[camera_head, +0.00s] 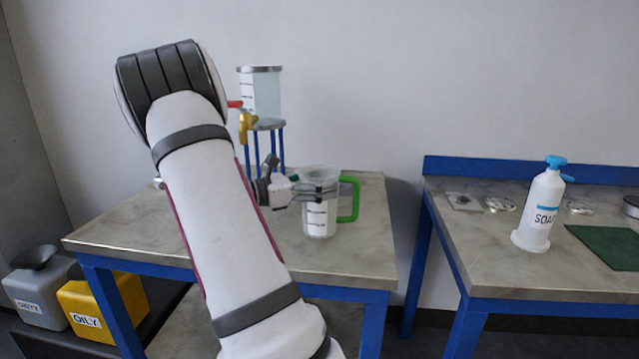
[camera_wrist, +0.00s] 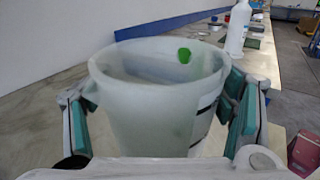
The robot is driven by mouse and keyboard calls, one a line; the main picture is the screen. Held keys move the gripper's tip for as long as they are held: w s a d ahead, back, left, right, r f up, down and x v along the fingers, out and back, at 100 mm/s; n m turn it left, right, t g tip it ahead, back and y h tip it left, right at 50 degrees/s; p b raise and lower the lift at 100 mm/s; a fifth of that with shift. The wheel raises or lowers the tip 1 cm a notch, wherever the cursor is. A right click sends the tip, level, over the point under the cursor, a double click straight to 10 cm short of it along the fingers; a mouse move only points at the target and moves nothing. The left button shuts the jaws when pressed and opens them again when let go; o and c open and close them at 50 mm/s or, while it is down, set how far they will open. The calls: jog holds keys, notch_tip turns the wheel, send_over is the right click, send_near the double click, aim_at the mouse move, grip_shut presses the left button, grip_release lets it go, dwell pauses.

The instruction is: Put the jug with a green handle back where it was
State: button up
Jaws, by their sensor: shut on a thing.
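The jug with a green handle (camera_head: 321,215) is a clear vessel with a white label, upright at the right part of the left table (camera_head: 345,262). Its green handle (camera_head: 349,199) points right, away from my gripper. My gripper (camera_head: 312,189) comes from the left and is shut around the jug's body. In the wrist view the jug (camera_wrist: 150,110) fills the space between the two green-padded fingers (camera_wrist: 160,118). Its mouth is open to view, and a bit of green handle (camera_wrist: 184,55) shows at the far side. I cannot tell whether its base touches the table.
A clear tank (camera_head: 262,93) with a brass tap (camera_head: 246,122) stands on a blue stand behind my arm. The right table (camera_head: 480,230) holds a soap bottle (camera_head: 541,208), small metal parts and a green mat (camera_head: 610,245). A gap separates the tables. Yellow (camera_head: 92,305) and grey (camera_head: 38,292) canisters stand lower left.

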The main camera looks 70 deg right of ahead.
jog(key=o, duration=1.4)
jog(key=shift+f, duration=0.1)
jog(key=shift+r, duration=0.2)
jog(key=p+v, duration=0.1)
jog(key=v, duration=1.1)
jog(key=s+a+m+t+y, duration=0.3)
jog(key=s+a, duration=0.3)
jog(key=a, duration=0.7)
jog(key=s+a+m+t+y, duration=0.3)
jog(key=s+a+t+y, duration=0.2)
jog(key=a, duration=0.8)
jog(key=s+a+m+t+y, duration=0.3)
jog(key=s+a+t+y, duration=0.2)
jog(key=a, duration=0.8)
jog(key=s, duration=0.2)
jog(key=shift+s+a+m+y, duration=0.35)
jog(key=shift+a+m+y, duration=0.05)
